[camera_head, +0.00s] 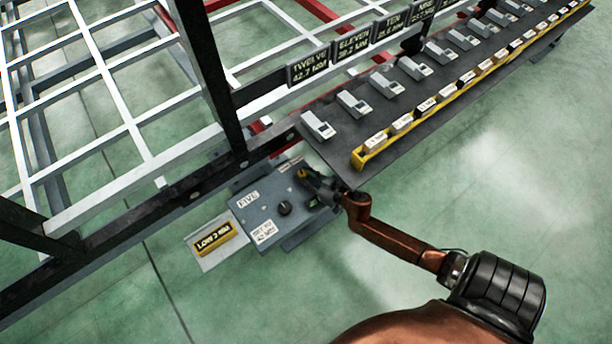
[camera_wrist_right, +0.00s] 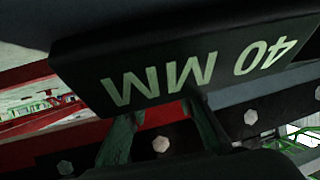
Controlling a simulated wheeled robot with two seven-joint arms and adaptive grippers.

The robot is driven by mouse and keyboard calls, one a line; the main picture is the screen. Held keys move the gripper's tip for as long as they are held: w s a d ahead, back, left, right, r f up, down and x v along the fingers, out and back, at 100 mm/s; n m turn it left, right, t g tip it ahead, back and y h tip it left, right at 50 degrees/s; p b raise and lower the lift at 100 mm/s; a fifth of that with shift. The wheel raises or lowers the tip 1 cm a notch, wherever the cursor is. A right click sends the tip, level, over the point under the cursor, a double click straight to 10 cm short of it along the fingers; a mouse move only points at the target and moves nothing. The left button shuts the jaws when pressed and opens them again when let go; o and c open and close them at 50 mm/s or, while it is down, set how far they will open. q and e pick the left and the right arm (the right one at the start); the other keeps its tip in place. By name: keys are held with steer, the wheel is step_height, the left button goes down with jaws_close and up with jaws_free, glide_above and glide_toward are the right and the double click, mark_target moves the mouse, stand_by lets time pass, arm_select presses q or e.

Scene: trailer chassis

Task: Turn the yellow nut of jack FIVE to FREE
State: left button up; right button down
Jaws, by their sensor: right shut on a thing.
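Jack FIVE is a blue-grey box (camera_head: 262,222) on the floor beside the chassis, with a "FIVE" label (camera_head: 248,199) and a dark round knob (camera_head: 284,208) on its top. A small yellow piece (camera_head: 302,174), likely the nut, shows at the box's far right corner. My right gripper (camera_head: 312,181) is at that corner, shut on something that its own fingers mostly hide. In the right wrist view the dark fingers (camera_wrist_right: 162,135) reach in below a black "40 MM" plate (camera_wrist_right: 190,70); the nut is not clearly seen there. My left gripper is not in view.
A yellow "LOW 2 MM" tag (camera_head: 215,237) lies on a pale plate left of the box. A dark shelf (camera_head: 335,160) with grey devices and a yellow-edged rack of labelled blocks (camera_head: 400,125) stands close to my right gripper. White and black chassis beams (camera_head: 190,145) lie behind. Green floor is clear in front.

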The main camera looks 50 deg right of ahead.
steer(key=shift+d+r+n+y+p, duration=0.15)
steer(key=shift+n+y+p, duration=0.1)
steer(key=shift+n+y, duration=0.35)
steer(key=shift+d+r+n+y+p, duration=0.1)
steer(key=shift+n+y+p, duration=0.1)
steer(key=shift+n+y, duration=0.35)
steer(key=shift+d+f+n+g+y, duration=0.1)
steer(key=shift+n+g+y, duration=0.1)
steer(key=shift+n+y, duration=0.3)
steer(key=shift+d+f+n+g+y, duration=0.1)
steer(key=shift+n+g+y, duration=0.1)
steer(key=shift+n+y, duration=0.25)
steer(key=n+y, duration=0.1)
steer(key=n+g+y+b, duration=0.1)
steer(key=n+y, duration=0.1)
steer(key=shift+w+d+f+g+y, duration=0.1)
steer(key=shift+f+g+y, duration=0.2)
steer(key=shift+y, duration=0.1)
steer(key=shift+w+d+r+n+g+y+b, duration=0.1)
steer(key=shift+n+g+y+b, duration=0.55)
steer(key=shift+n+y, duration=0.25)
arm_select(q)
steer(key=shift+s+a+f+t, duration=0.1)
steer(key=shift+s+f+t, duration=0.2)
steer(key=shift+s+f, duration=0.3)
arm_select(e)
steer(key=shift+n+g+y, duration=0.25)
steer(key=shift+n+y, duration=0.05)
steer(key=shift+n, duration=0.1)
steer(key=shift+r, duration=0.1)
